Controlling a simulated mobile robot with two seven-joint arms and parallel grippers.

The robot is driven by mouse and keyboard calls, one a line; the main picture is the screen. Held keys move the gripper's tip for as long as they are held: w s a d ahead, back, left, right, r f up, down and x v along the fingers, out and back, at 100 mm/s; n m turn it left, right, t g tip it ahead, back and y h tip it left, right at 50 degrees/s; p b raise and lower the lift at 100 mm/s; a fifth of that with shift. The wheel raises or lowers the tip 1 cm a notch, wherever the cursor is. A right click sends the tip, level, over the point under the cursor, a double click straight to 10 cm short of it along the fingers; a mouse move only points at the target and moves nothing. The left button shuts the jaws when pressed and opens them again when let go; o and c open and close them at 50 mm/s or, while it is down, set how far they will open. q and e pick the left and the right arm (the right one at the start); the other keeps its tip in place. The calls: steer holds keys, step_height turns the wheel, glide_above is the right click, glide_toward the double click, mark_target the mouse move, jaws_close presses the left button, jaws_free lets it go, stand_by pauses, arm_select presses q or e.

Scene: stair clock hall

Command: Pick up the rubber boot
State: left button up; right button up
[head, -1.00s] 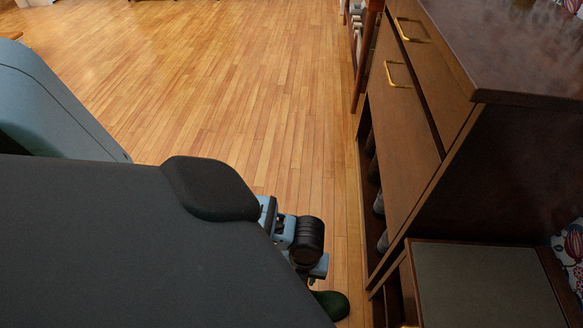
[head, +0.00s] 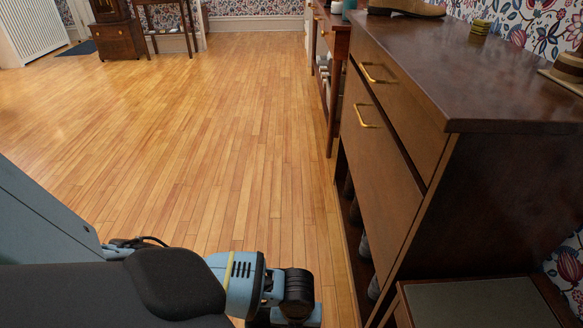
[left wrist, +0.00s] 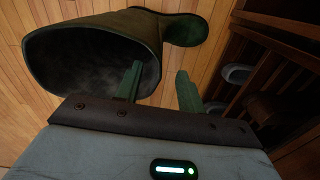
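The rubber boot (left wrist: 95,62) is dark green and fills the upper left of the left wrist view, its wide opening facing the camera. Its foot (left wrist: 186,28) points to the right. My left gripper (left wrist: 160,70) is at the boot's rim. One finger reaches into the opening and the other stands outside the shaft, with the near wall between them. A gap shows beside the outer finger, so the gripper looks open. In the head view the boot is out of sight and my left wrist is at the bottom edge. My right gripper is not in view.
A dark wooden cabinet (head: 400,150) stands close on the right, with shoes in its open lower shelf. A low bench (head: 480,304) with a grey top is at the bottom right. Wooden floor (head: 230,130) lies clear ahead and to the left.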

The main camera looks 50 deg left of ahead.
arm_select(q)
step_height(320, 180, down, 5)
steer(key=b, duration=0.2)
steer(key=shift+a+b, duration=0.1)
steer(key=shift+b, duration=0.25)
steer(key=shift+c, duration=0.9)
jaws_close()
